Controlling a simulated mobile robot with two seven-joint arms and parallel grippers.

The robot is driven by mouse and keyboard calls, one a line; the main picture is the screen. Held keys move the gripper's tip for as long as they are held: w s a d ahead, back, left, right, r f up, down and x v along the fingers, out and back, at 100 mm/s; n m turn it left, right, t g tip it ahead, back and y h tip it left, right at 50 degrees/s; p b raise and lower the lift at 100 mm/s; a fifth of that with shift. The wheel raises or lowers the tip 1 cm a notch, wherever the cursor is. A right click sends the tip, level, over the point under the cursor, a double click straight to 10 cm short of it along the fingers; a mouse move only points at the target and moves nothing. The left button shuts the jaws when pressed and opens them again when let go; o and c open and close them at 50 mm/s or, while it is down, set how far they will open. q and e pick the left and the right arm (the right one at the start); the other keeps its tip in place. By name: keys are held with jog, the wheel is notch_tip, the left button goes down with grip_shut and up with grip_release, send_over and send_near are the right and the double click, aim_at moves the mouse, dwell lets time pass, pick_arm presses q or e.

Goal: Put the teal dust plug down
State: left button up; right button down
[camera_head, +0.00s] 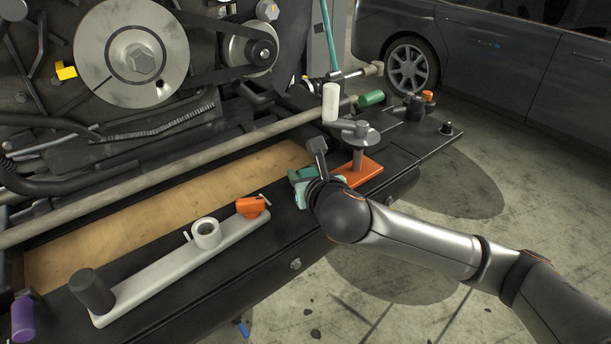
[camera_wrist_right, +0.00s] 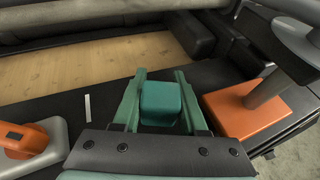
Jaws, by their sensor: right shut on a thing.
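The teal dust plug (camera_wrist_right: 162,103) is a small rounded block between the two green fingers of my right gripper (camera_wrist_right: 160,78). The gripper is shut on it. In the head view my right gripper (camera_head: 318,190) is low at the black bench edge, with a bit of teal (camera_head: 302,174) showing at its front. The wrist and hand hide most of the plug there. The plug is close over the black surface (camera_wrist_right: 220,78); I cannot tell whether it touches. My left gripper is not in view.
An orange base with a grey post (camera_head: 360,172) stands just right of the gripper. A white rail (camera_head: 165,277) carries an orange part (camera_head: 252,206), a white ring (camera_head: 206,233) and a dark cylinder (camera_head: 92,290). A wooden panel (camera_head: 160,205) lies behind. A purple cylinder (camera_head: 22,318) is far left.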

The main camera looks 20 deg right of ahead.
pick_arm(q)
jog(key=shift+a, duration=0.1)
pick_arm(e)
jog(key=c, duration=0.6)
grip_release()
jog(key=shift+f, duration=0.15)
jog(key=shift+o, duration=0.8)
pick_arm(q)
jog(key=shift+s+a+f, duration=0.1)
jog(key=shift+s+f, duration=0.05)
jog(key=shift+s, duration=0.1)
pick_arm(e)
jog(key=shift+r, duration=0.2)
jog(key=p+v, duration=0.1)
jog(key=v, duration=1)
jog(key=shift+r+p, duration=0.1)
jog(key=shift+p, duration=0.2)
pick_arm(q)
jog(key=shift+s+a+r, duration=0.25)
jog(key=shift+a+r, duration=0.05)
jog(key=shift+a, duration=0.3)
pick_arm(e)
jog(key=shift+s+r, duration=0.1)
jog(key=shift+s, duration=0.35)
